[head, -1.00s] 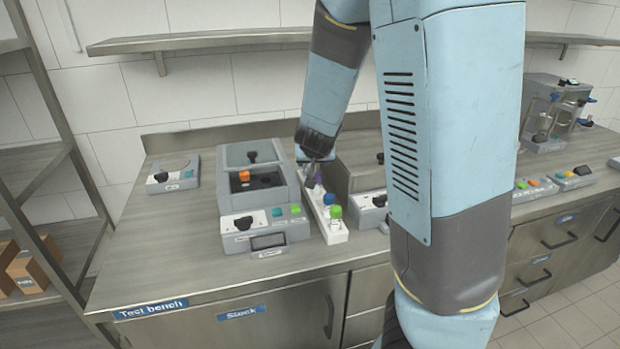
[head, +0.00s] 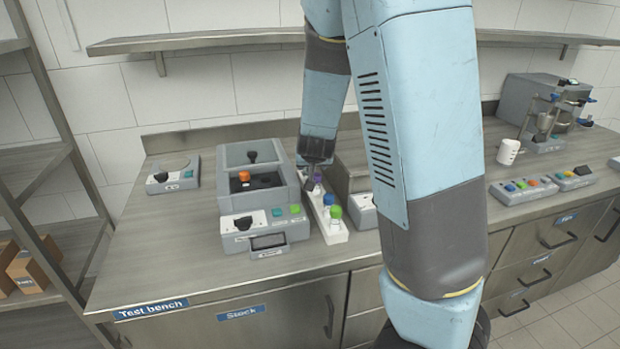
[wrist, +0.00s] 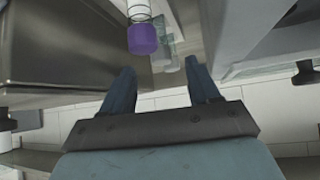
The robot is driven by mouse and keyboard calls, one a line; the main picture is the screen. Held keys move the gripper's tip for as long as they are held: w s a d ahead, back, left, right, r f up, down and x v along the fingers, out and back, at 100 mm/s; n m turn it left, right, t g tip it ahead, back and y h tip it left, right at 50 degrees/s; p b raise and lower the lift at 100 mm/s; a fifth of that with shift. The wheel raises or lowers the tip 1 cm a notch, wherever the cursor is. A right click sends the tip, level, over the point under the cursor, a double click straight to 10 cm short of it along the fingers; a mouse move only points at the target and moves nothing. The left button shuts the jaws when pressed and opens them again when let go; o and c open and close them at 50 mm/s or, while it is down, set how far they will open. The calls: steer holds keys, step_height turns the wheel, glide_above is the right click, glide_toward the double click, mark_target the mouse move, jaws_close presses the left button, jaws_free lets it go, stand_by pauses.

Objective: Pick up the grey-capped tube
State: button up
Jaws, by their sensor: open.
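A white rack (head: 338,236) on the bench holds a green-capped tube (head: 336,215), a blue-capped tube (head: 328,200) and a purple-capped tube (head: 318,178) in a row. My gripper (head: 309,188) is at the rack's far end, close to the purple cap. In the wrist view the purple cap (wrist: 143,40) is just beyond and left of the gap between my open fingers. A small greyish cap (wrist: 163,63), which looks like the grey-capped tube, sits near the tip gap of my gripper (wrist: 160,76). The fingers look empty. In the head view the grey-capped tube is hidden behind my gripper.
A grey machine (head: 240,210) with an orange knob or cap (head: 244,176) stands close on the rack's left. A grey box-like device (head: 350,175) stands close on its right, partly behind my arm. A white cup (head: 509,151) is further right.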

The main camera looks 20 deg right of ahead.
steer(key=shift+x, duration=3.35)
steer(key=shift+w+r, duration=0.15)
steer(key=c, duration=1.1)
steer(key=shift+a+r, duration=0.1)
steer(key=shift+r, duration=4.8)
